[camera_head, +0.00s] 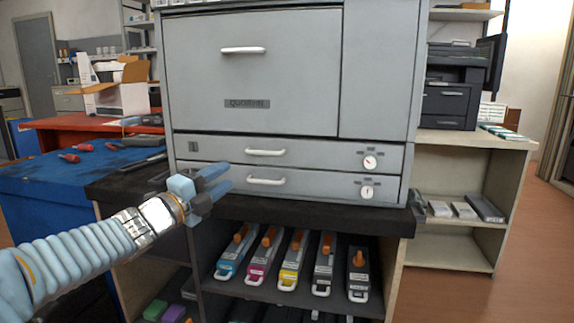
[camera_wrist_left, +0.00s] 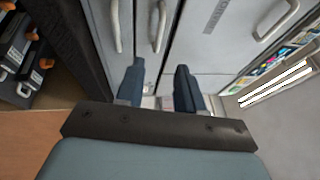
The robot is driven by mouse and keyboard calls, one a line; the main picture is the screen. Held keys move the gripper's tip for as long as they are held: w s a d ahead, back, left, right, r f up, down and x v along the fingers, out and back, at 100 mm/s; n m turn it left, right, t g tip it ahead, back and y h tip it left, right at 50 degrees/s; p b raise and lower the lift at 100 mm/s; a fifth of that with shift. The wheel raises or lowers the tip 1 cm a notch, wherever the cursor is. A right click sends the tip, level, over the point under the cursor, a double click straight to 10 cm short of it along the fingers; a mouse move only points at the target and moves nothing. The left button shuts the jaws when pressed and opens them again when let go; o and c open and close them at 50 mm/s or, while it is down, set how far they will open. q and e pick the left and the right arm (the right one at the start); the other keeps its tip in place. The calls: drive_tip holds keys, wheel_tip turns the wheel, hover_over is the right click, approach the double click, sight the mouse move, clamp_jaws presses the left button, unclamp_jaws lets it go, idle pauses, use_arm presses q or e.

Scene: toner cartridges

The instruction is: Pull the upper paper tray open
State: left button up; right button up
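The upper paper tray (camera_head: 220,153) is a grey drawer front with a white bar handle (camera_head: 266,152) and a dial at its right. It looks closed, flush with the printer. The lower tray (camera_head: 325,187) below has a similar handle (camera_head: 266,181) and also looks closed. My left gripper (camera_head: 225,179) is open and empty, in front of the trays and left of both handles. In the left wrist view, its two blue fingers (camera_wrist_left: 159,88) are apart. The upper tray's handle (camera_wrist_left: 158,25) lies beyond the gap, untouched. My right gripper is out of view.
The large front door with its handle (camera_head: 243,50) is above the trays. The printer stands on a dark tabletop (camera_head: 300,208), with several toner cartridges (camera_head: 293,262) on a shelf below. A blue table (camera_head: 60,180) is at left, a pale shelf (camera_head: 465,150) at right.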

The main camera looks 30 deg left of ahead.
use_arm(q)
drive_tip(key=x, duration=1.3)
drive_tip(key=shift+w+f+p, duration=0.15)
drive_tip(key=shift+w+p, duration=0.05)
drive_tip(key=shift+p, duration=0.1)
clamp_jaws()
